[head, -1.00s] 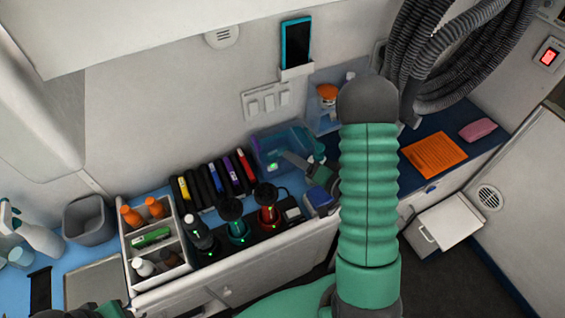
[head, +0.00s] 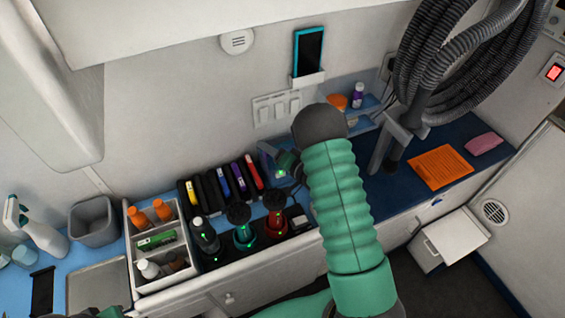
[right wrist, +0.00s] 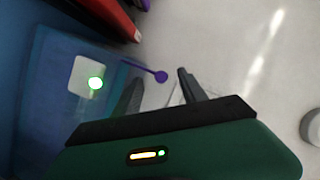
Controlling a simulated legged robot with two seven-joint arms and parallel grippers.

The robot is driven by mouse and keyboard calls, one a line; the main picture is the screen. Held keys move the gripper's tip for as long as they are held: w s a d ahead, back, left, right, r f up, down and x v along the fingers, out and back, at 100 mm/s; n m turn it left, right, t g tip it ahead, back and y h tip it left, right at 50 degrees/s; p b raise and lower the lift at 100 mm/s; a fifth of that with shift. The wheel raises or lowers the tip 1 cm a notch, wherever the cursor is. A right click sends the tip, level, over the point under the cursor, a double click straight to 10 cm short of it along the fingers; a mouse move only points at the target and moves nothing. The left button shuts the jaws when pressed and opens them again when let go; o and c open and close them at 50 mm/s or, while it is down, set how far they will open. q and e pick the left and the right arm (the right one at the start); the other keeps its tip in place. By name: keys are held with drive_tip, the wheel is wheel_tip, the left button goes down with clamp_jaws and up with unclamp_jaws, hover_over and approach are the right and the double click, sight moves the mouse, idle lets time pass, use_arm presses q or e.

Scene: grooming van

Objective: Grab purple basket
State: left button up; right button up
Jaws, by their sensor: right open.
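I cannot make out a whole purple basket in either view. In the right wrist view a thin purple rod with a round end (right wrist: 161,76) shows just beyond and between my right fingertips; I cannot tell what it belongs to. My right gripper (right wrist: 158,80) is open with nothing between its fingers. In the head view it (head: 285,158) is near the back wall, partly hidden behind my own forearm. A translucent blue container (right wrist: 45,110) with a white plate and green light is left of the fingers.
Several dark cases with coloured strips (head: 222,183) stand left of my right gripper, with clippers (head: 244,232) in front. A caddy of bottles (head: 158,240) and a grey bin (head: 93,222) are further left. Right are an orange sheet (head: 440,167) and a hanging hose (head: 470,60).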

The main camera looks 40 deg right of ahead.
drive_tip(key=shift+w+a+f, duration=0.15)
drive_tip(key=shift+w+a, duration=0.15)
drive_tip(key=shift+w, duration=0.45)
drive_tip(key=shift+s+d, duration=0.1)
drive_tip(key=shift+d, duration=0.25)
drive_tip(key=c, duration=0.3)
drive_tip(key=shift+d+f, duration=0.1)
drive_tip(key=shift+d, duration=0.1)
drive_tip(key=c, duration=0.5)
drive_tip(key=shift+a, duration=0.1)
drive_tip(key=shift+c, duration=1.2)
drive_tip(key=shift+s+a, duration=0.1)
drive_tip(key=shift+a, duration=0.2)
clamp_jaws()
drive_tip(key=shift+f, duration=0.15)
